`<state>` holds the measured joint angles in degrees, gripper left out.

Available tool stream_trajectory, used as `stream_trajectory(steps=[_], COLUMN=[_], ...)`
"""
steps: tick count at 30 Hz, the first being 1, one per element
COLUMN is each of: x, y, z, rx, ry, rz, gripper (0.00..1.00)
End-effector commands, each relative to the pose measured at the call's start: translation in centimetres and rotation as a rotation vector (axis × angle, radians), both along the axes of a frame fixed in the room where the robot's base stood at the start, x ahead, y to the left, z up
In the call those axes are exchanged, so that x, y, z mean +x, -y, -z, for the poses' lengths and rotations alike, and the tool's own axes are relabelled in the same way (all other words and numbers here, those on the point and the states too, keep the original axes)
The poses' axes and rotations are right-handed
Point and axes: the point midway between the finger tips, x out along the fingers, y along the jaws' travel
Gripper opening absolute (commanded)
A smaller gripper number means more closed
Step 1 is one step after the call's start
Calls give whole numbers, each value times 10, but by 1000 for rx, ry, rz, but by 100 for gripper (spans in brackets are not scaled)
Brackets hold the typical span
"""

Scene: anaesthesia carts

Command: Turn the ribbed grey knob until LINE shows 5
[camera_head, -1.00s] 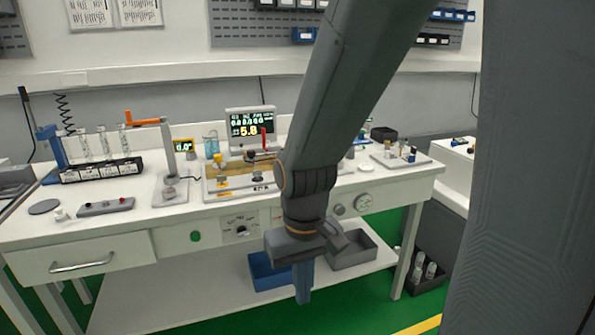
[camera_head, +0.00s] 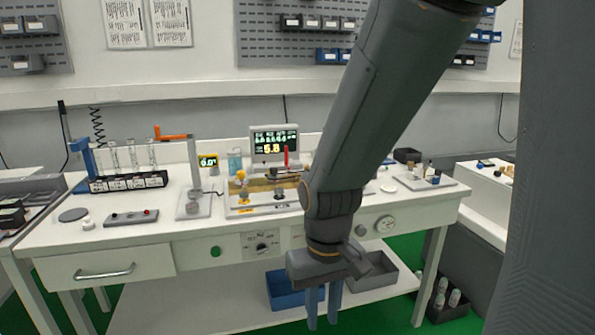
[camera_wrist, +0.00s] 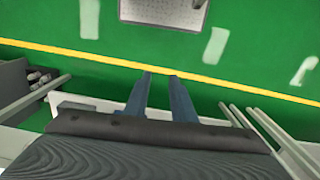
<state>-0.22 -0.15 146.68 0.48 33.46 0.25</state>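A small round grey knob (camera_head: 361,230) sits on the front panel of the bench, just right of my arm; its ribs are too small to make out. A dark knob with a white pointer (camera_head: 262,246) sits on a marked plate to the left. The monitor (camera_head: 274,147) on the bench shows a large yellow 5.8; its small labels are not readable. My gripper (camera_head: 323,322) hangs pointing down in front of the bench, below the panel and apart from both knobs. In the wrist view its two blue-grey fingers (camera_wrist: 160,76) stand apart with nothing between them.
A round white gauge (camera_head: 385,224) is right of the grey knob, and a green button (camera_head: 215,251) is further left. A blue bin (camera_head: 285,292) and a grey bin (camera_head: 372,275) stand on the lower shelf. The green floor (camera_wrist: 225,95) is open beneath my gripper.

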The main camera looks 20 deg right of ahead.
Motion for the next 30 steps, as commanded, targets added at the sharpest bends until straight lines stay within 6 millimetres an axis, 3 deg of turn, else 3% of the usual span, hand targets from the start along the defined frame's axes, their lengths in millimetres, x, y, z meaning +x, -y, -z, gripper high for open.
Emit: stream_trajectory(steps=[1, 4, 7, 15, 21, 25, 30], x=[0, 12, 43, 179, 255, 287, 305], y=[0, 6, 23, 111, 179, 219, 265], z=[0, 4, 17, 65, 93, 109, 126], rx=[0, -6, -24, -77, -80, -62, -16], ry=[1, 25, 96, 456, 742, 928, 1175], rz=[0, 8, 27, 88, 115, 132, 156], gripper=[32, 49, 51, 51, 51, 51, 51])
